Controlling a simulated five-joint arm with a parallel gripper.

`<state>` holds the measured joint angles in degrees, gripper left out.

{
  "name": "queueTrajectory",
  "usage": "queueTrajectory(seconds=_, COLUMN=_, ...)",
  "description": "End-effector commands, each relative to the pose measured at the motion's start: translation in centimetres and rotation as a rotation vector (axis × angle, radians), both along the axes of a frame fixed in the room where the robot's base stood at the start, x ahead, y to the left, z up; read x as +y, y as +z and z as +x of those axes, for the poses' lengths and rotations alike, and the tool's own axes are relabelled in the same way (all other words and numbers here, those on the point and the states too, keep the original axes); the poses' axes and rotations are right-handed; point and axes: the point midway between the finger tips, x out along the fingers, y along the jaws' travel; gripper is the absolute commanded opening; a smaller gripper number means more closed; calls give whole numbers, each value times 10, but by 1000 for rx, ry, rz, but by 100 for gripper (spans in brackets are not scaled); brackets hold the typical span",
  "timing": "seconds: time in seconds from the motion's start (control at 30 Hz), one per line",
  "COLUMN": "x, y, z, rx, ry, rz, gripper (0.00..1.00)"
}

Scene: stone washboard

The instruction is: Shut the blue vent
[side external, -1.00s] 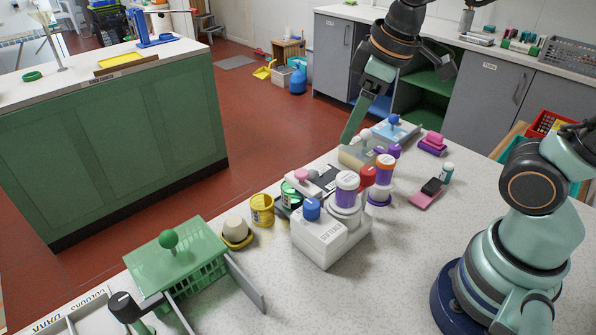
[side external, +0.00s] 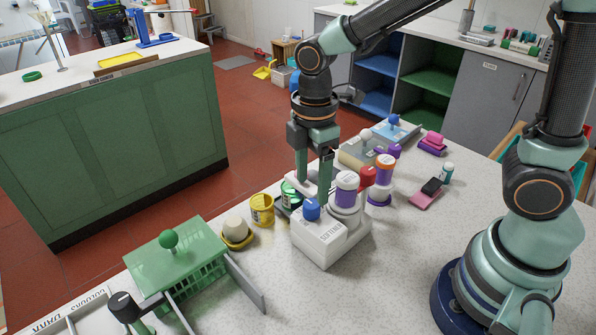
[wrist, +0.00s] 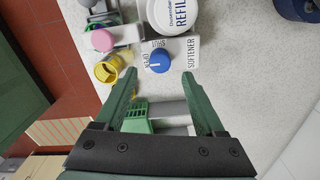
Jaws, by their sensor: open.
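A light blue box (side external: 396,131) with a blue ball knob (side external: 394,120) on top stands at the back of the counter in the side view; it looks like the blue vent. How far open it is cannot be told. It is not seen in the wrist view. My gripper (side external: 312,190) is open and empty, pointing down behind the white softener box, well in front of the blue box. In the wrist view my gripper (wrist: 158,77) has its fingers spread beside the softener box's blue dial (wrist: 159,61).
A cream box (side external: 362,152) stands just before the blue box. A green vent box (side external: 175,265), yellow cup (side external: 262,210) and pink items (side external: 431,143) stand around.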

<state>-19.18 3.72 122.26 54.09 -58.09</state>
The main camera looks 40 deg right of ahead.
Motion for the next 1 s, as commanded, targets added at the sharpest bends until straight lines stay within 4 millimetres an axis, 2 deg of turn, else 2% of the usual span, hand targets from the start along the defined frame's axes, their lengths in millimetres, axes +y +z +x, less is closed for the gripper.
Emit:
queueTrajectory(seconds=0.1, x=0, y=-22, z=-1, rx=5, ry=-1, rz=-2, gripper=72)
queueTrajectory(seconds=0.3, x=0, y=-43, z=0, rx=2, ry=-1, rz=-1, gripper=72)
queueTrajectory(seconds=0.7, x=0, y=-50, z=0, rx=-1, ry=-2, rz=1, gripper=72)
queueTrajectory(seconds=0.77, x=0, y=-50, z=0, rx=-1, ry=-2, rz=1, gripper=49)
queueTrajectory(seconds=0.8, x=0, y=-50, z=0, rx=-1, ry=-2, rz=1, gripper=33)
queueTrajectory(seconds=0.9, x=0, y=-49, z=0, rx=-1, ry=-2, rz=1, gripper=0)
queueTrajectory(seconds=1.0, x=0, y=-49, z=0, rx=-1, ry=-2, rz=1, gripper=0)
